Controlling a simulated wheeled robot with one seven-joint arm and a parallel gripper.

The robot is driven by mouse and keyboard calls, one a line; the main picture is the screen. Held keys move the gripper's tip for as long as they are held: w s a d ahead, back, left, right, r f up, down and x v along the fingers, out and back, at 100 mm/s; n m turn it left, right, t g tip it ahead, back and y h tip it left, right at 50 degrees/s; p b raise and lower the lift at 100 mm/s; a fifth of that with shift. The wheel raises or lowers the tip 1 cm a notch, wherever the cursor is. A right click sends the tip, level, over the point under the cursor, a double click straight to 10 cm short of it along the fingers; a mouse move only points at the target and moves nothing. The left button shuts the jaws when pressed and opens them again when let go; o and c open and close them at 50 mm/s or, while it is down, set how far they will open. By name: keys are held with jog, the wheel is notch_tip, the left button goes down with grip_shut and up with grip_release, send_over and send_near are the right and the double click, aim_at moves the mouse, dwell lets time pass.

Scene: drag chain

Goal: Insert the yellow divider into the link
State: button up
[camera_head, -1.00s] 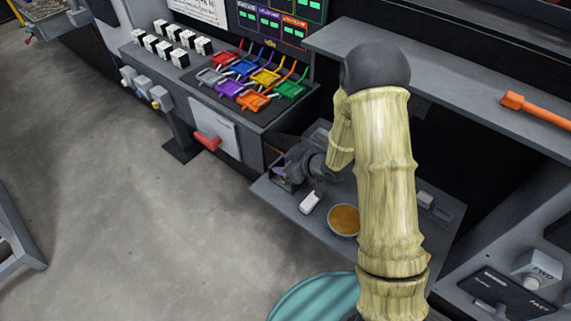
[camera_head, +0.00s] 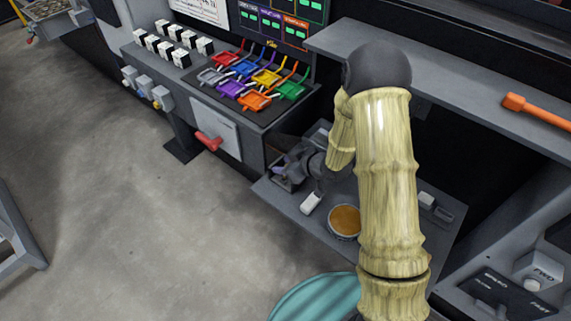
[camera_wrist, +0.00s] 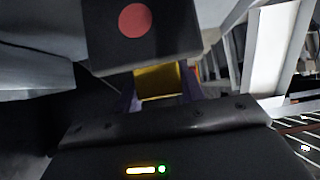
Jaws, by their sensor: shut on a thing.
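The yellow divider (camera_wrist: 157,82) shows in the wrist view between the two purple fingers of my gripper (camera_wrist: 158,95), which is shut on it. Its far end is hidden behind a dark block (camera_wrist: 112,35) with a red disc on its face. In the head view my gripper (camera_head: 281,168) is at the left end of the grey lower shelf, low and close to the dark fixture there. The divider is too small or hidden to make out in that view. I cannot clearly identify the link in either view, nor tell whether the divider touches it.
A white block (camera_head: 311,203) and a round bowl with orange-brown contents (camera_head: 344,220) stand on the lower shelf (camera_head: 290,206) near my gripper. A bench with coloured trays (camera_head: 265,77) is up to the left. An upper shelf (camera_head: 450,84) overhangs behind my arm.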

jog(key=shift+w+a, duration=0.25)
jog(key=shift+w, duration=0.05)
dwell(0.5)
jog(key=shift+s+a, duration=0.1)
jog(key=shift+a, duration=0.1)
jog(key=shift+d+f, duration=0.15)
jog(key=shift+d, duration=0.05)
jog(key=shift+a+f+b, duration=0.1)
jog(key=shift+f+b, duration=0.35)
jog(key=shift+f, duration=0.05)
jog(key=shift+r+p, duration=0.3)
jog(key=shift+r, duration=0.05)
jog(key=shift+w+a, duration=0.45)
jog(key=shift+a, duration=0.05)
dwell(2.3)
jog(key=shift+f, duration=0.35)
jog(key=shift+r, duration=0.35)
